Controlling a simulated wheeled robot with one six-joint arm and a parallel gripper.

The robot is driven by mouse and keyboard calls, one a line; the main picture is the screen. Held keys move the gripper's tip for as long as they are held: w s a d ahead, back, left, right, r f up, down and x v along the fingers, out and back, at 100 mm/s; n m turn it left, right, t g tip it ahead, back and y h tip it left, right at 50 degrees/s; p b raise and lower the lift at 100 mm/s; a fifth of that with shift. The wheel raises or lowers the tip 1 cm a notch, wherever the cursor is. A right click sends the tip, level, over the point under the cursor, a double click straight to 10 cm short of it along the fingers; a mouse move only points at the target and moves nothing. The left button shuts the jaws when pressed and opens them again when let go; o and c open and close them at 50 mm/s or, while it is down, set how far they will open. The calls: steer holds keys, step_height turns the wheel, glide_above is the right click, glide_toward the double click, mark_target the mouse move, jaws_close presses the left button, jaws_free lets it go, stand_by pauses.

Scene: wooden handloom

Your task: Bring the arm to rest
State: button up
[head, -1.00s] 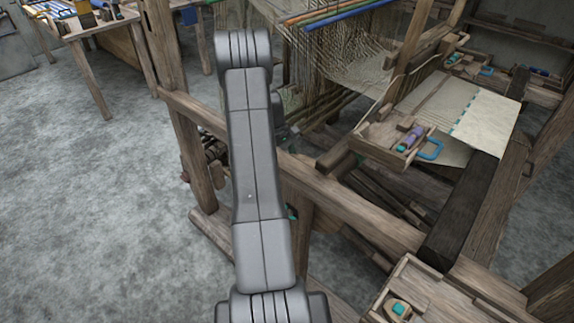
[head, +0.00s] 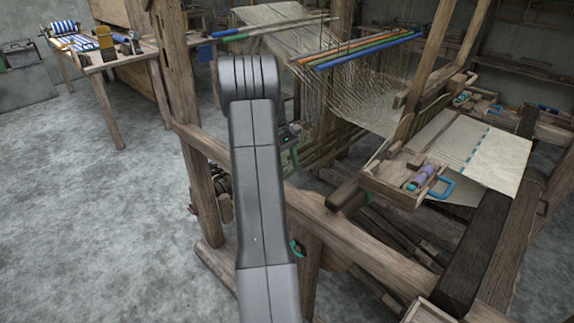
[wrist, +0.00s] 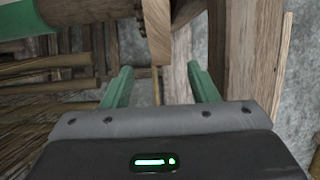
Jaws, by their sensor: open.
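My gripper (wrist: 160,88) shows in the wrist view with its two green fingers apart and nothing between them. Wooden beams of the loom lie close beyond the fingertips; I cannot tell whether they touch. In the head view my grey arm stands in front of the loom frame (head: 345,242) and hides part of it. Only a small part of the gripper end shows past the arm there.
The loom carries stretched threads (head: 375,95) and a pale woven cloth (head: 470,150). A wooden box (head: 393,185) with a purple spool (head: 424,174) sits on its side. A worktable (head: 95,65) stands at the back left. The grey floor (head: 100,220) at left is clear.

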steer(key=shift+f, duration=0.1)
steer(key=x, duration=1.4)
steer(key=shift+s+p, duration=0.15)
steer(key=shift+p, duration=0.2)
steer(key=shift+s+d+r+y, duration=0.2)
steer(key=shift+d+r+y, duration=0.1)
steer(key=shift+r, duration=0.25)
steer(key=shift+t, duration=0.3)
steer(key=shift+a+f, duration=0.1)
steer(key=shift+a, duration=0.05)
